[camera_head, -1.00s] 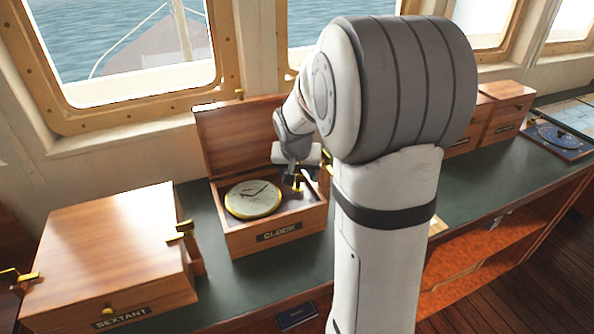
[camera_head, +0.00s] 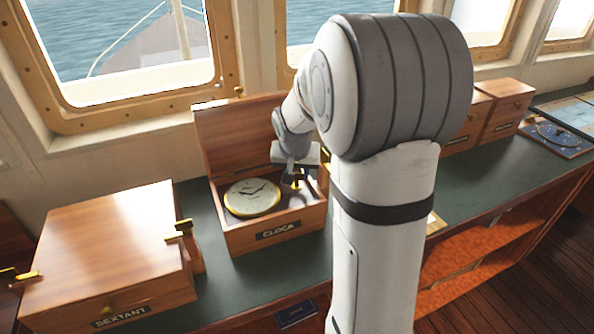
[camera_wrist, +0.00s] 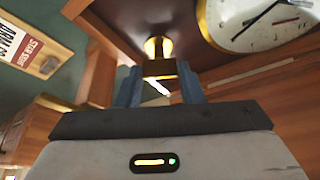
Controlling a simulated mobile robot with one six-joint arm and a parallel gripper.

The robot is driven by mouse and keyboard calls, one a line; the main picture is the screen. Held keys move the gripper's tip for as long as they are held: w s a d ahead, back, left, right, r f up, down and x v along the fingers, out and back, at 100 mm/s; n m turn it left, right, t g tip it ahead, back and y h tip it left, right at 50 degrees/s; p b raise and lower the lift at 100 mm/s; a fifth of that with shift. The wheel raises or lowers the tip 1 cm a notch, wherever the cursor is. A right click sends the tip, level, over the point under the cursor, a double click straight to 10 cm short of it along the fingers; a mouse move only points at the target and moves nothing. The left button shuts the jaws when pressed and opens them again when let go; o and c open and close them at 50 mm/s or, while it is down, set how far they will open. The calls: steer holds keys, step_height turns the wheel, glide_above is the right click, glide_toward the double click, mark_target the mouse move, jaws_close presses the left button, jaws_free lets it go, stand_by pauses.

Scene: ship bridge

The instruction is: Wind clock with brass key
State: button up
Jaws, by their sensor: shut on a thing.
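The clock (camera_head: 252,197) lies face up in an open wooden box labelled CLOCK (camera_head: 245,240). Its white dial and brass rim also show at the upper right of the wrist view (camera_wrist: 262,22). My gripper (camera_head: 292,180) is inside the right part of the box, to the right of the clock. It is shut on the brass key (camera_wrist: 158,66), whose bright round end shows between the blue fingertips in the wrist view. The key is apart from the dial in the picture. I cannot tell whether its far end touches the box floor.
The box's raised lid (camera_head: 235,130) stands behind the clock. A closed SEXTANT box (camera_head: 105,255) with brass fittings is at the left. More wooden boxes (camera_head: 497,110) stand at the right.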

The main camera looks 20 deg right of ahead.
steer(key=shift+f+m+b, duration=0.1)
steer(key=shift+m+b, duration=0.2)
steer(key=shift+b, duration=0.2)
steer(key=shift+w+f+m+h+b, duration=0.15)
steer(key=shift+m+h+b, duration=0.25)
steer(key=shift+b, duration=0.6)
steer(key=m+b, duration=0.2)
steer(key=b, duration=0.1)
steer(key=shift+a+m+g+h+b, duration=0.1)
steer(key=shift+m+g+h+b, duration=0.2)
steer(key=shift+g, duration=0.1)
steer(key=m+g+b, duration=0.1)
steer(key=m+b, duration=0.2)
steer(key=shift+m+h, duration=0.3)
steer(key=shift+h, duration=0.1)
steer(key=shift+w+r+m+g+b, duration=0.15)
steer(key=shift+m+g+b, duration=0.25)
steer(key=shift+m, duration=0.55)
steer(key=shift+r+m+g+b, duration=0.1)
steer(key=shift+m+g+b, duration=0.25)
steer(key=shift+m, duration=0.6)
steer(key=o, duration=1)
